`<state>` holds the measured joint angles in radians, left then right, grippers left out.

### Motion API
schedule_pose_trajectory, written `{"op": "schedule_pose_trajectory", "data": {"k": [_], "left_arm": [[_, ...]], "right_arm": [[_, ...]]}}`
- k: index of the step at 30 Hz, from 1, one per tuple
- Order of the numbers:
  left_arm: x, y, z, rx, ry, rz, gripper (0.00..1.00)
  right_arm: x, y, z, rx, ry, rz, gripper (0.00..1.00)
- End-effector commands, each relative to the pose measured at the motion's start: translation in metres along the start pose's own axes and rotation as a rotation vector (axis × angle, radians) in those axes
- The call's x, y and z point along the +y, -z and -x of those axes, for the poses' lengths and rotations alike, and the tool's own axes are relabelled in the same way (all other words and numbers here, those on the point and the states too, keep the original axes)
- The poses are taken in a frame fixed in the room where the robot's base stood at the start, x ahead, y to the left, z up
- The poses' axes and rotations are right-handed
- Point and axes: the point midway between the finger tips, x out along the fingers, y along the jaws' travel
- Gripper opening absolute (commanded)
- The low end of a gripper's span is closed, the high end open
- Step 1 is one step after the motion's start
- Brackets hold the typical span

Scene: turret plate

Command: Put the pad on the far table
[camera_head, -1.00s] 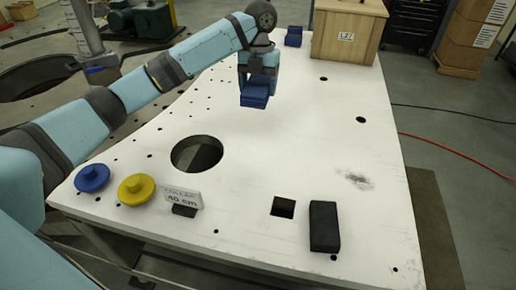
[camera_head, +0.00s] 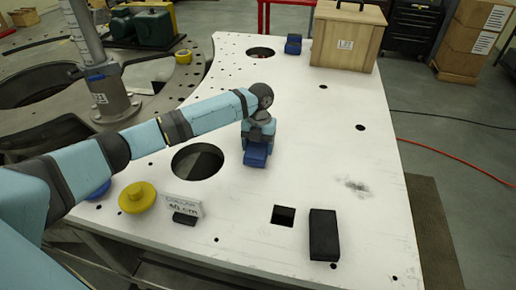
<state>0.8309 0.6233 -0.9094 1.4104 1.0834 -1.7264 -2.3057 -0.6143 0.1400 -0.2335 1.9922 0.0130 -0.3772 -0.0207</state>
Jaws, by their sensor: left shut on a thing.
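My left gripper (camera_head: 258,143) is over the middle of the white plate, right of its large round hole. It is shut on a blue block-like pad (camera_head: 256,157), which hangs below the fingers. I cannot tell whether the pad touches the plate or is just above it. A second blue block (camera_head: 293,44) sits at the plate's far edge, beside the wooden crate. I cannot tell which surface is the far table. My right gripper is not in view.
The white plate (camera_head: 310,130) has several holes. Near me are a yellow knob (camera_head: 137,197), a sign (camera_head: 182,206), a square hole and a black block (camera_head: 323,235). A blue disc (camera_head: 98,190) is partly behind my arm. The wooden crate (camera_head: 346,38) stands at the back right.

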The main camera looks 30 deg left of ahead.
Motion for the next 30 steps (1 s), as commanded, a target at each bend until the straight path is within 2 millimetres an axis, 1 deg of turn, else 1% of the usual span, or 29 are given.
{"op": "schedule_pose_trajectory", "data": {"k": [1, 3, 13, 14, 15, 17, 26, 29, 30], "left_arm": [[-0.001, -0.001, -0.007, 0.0, 0.0, 0.001, 0.48], [0.0, -0.002, -0.013, -0.001, 0.0, 0.001, 0.48], [0.0, -0.003, -0.017, -0.001, 0.0, 0.0, 0.48], [0.0, -0.003, -0.017, -0.001, 0.0, 0.0, 0.72], [0.0, -0.003, -0.017, -0.001, 0.0, 0.0, 0.81], [0.0, -0.003, -0.017, -0.001, 0.0, 0.0, 0.95], [0.0, -0.002, -0.015, -0.002, 0.0, 0.0, 0.95], [0.0, -0.003, -0.007, -0.004, 0.001, 0.0, 0.95], [0.0, -0.003, -0.002, -0.005, 0.002, 0.0, 0.95]], "right_arm": [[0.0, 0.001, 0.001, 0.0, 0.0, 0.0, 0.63], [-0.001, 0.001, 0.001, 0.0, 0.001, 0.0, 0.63], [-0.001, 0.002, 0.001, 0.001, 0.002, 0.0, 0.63], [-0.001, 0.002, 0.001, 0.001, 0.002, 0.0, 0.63], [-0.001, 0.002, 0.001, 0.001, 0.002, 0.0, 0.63], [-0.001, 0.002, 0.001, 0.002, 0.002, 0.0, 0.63], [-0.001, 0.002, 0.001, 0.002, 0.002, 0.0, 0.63], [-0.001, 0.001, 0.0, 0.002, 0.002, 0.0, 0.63], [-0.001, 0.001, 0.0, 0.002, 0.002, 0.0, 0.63]]}}
